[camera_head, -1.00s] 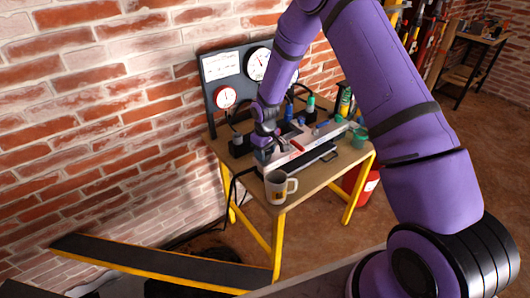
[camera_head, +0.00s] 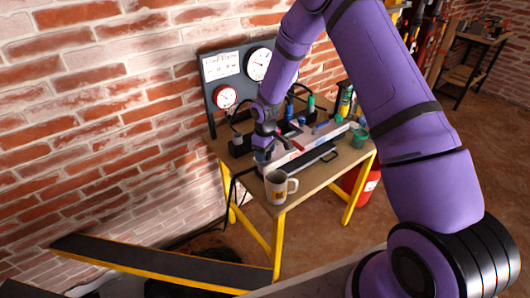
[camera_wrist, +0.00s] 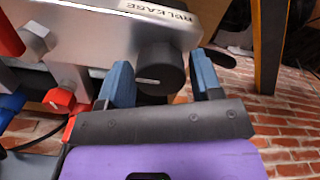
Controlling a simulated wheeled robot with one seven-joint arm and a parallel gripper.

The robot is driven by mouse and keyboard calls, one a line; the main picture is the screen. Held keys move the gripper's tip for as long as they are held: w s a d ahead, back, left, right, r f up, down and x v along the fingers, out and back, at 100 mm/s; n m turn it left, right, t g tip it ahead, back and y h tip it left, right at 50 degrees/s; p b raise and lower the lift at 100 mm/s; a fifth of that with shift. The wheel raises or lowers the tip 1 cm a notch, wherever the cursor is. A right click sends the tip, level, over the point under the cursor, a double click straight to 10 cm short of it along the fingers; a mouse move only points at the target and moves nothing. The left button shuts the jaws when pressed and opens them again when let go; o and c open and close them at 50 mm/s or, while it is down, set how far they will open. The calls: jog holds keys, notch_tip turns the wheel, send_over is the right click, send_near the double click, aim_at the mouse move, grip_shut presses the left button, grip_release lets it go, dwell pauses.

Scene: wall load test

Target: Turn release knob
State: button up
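The release knob (camera_wrist: 160,70) is a black round knob with a white pointer line, on the silver panel (camera_wrist: 105,40) under the label RELEASE in the wrist view. My gripper (camera_wrist: 165,85) has its two blue fingers apart, one on each side of the knob. I see gaps between the knob and the fingers; contact cannot be told. In the head view my gripper (camera_head: 264,150) is at the left end of the pump unit (camera_head: 308,152) on the table, and the knob is hidden there.
A mug (camera_head: 277,187) stands at the table's front edge, close to my gripper. Gauges hang on a dark board (camera_head: 211,95) behind. A green cup (camera_head: 359,137) is at the right.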

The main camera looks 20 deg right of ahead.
jog(key=shift+o, duration=1)
notch_tip(320, 180, up, 11)
jog(key=s+d+r+m+t, duration=0.1)
jog(key=s+r, duration=0.4)
jog(key=r, duration=0.3)
jog(key=s+d+r+m+t, duration=0.15)
jog(key=s+r, duration=0.25)
jog(key=r, duration=0.4)
jog(key=s+d+r+m, duration=0.1)
jog(key=s+d+r, duration=0.1)
jog(key=s+r, duration=0.45)
jog(key=s+d+r+m+t, duration=0.1)
jog(key=s+r, duration=0.4)
jog(key=s, duration=0.6)
jog(key=s+d+r+m+t, duration=0.1)
jog(key=s+r+m, duration=0.2)
jog(key=s, duration=0.8)
jog(key=shift+d+r+m+t, duration=0.15)
jog(key=shift+r+m+t, duration=0.2)
jog(key=shift+r, duration=0.7)
